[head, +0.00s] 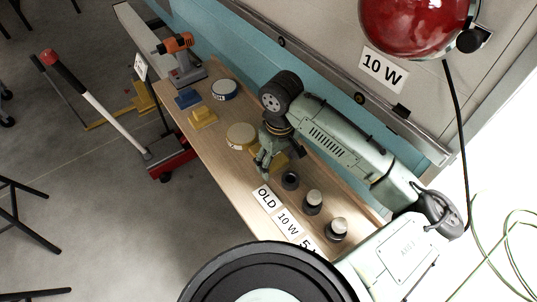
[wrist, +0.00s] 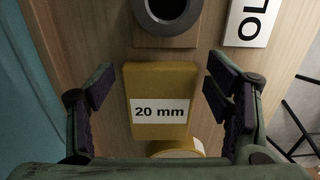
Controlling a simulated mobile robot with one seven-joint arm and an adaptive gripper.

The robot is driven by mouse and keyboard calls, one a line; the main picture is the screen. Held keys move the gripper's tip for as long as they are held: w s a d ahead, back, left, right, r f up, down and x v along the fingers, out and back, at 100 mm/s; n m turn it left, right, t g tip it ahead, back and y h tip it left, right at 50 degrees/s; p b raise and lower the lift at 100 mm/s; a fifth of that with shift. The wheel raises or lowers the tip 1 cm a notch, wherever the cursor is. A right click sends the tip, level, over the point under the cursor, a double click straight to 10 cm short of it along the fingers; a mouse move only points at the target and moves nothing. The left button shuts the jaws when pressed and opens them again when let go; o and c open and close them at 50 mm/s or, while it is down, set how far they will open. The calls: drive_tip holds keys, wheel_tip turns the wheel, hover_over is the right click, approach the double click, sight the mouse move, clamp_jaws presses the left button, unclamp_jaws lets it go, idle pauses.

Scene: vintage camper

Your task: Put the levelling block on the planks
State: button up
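A yellow block labelled 20 mm (wrist: 160,82) lies on the wooden bench top (wrist: 105,20). In the head view the yellow block (head: 280,161) is partly hidden by my gripper (head: 264,163). In the wrist view my gripper (wrist: 163,98) is open, one finger on each side of the block, with visible gaps. A stepped yellow block (head: 203,115) and a blue block (head: 187,98) lie farther along the bench. I cannot tell for certain which surface is the planks; yellow pieces (head: 143,103) lie on the floor at left.
A yellow-sided round tin or roll (head: 241,135) is close by the block. A dark cup (head: 290,180) and two pale-topped cups (head: 313,201) stand beside labels (head: 266,197). A red jack (head: 172,160) stands on the floor.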

drive_tip(key=c, duration=1.1)
drive_tip(key=shift+c, duration=0.2)
